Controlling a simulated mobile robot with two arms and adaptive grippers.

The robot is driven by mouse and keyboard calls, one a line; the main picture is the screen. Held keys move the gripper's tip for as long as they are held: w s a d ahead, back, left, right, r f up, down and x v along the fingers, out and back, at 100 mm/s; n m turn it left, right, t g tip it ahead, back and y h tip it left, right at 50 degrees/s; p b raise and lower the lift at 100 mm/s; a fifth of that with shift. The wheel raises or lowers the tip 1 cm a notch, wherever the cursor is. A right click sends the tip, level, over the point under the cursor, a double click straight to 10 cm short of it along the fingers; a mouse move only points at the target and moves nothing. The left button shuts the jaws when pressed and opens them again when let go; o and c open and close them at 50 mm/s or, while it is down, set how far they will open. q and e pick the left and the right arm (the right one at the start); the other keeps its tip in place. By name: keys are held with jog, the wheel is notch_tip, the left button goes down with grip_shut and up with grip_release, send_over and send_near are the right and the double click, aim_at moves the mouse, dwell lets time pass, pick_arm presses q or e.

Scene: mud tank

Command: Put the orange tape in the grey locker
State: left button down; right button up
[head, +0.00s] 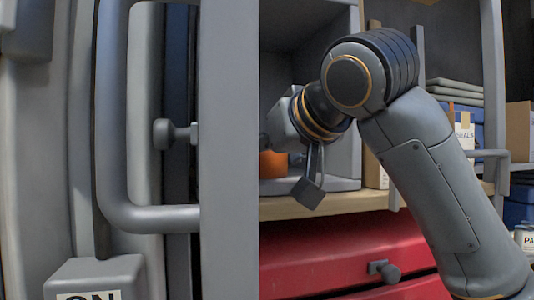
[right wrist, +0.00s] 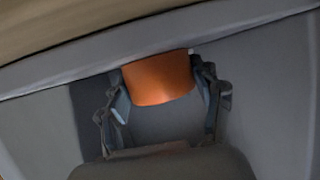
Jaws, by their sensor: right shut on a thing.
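The orange tape (head: 272,164) shows in part at the open front of the grey locker (head: 345,184), low in its opening. A grey upright door edge hides its left side. In the right wrist view the orange tape (right wrist: 160,80) sits between both fingers, with grey locker surfaces around it. My right gripper (right wrist: 162,85) is shut on it. In the head view my right gripper (head: 290,165) reaches into the locker from the right, partly hidden. I cannot tell whether the tape touches the locker floor. My left gripper is not in view.
The locker stands on a wooden shelf (head: 290,207) above a red cabinet (head: 340,245) with a knob. A grey door with a handle (head: 115,120) fills the left side. Blue boxes and a carton (head: 518,130) stand at the right.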

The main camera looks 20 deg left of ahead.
jog(key=shift+s, duration=0.15)
jog(key=shift+f, duration=0.2)
jog(key=o, duration=1)
jog(key=shift+r, duration=0.1)
jog(key=shift+o, duration=0.9)
jog(key=shift+r, duration=0.15)
jog(key=shift+s+d, duration=0.15)
jog(key=b+v, duration=0.6)
jog(key=v, duration=0.5)
jog(key=shift+s+r, duration=0.15)
jog(key=shift+s, duration=0.15)
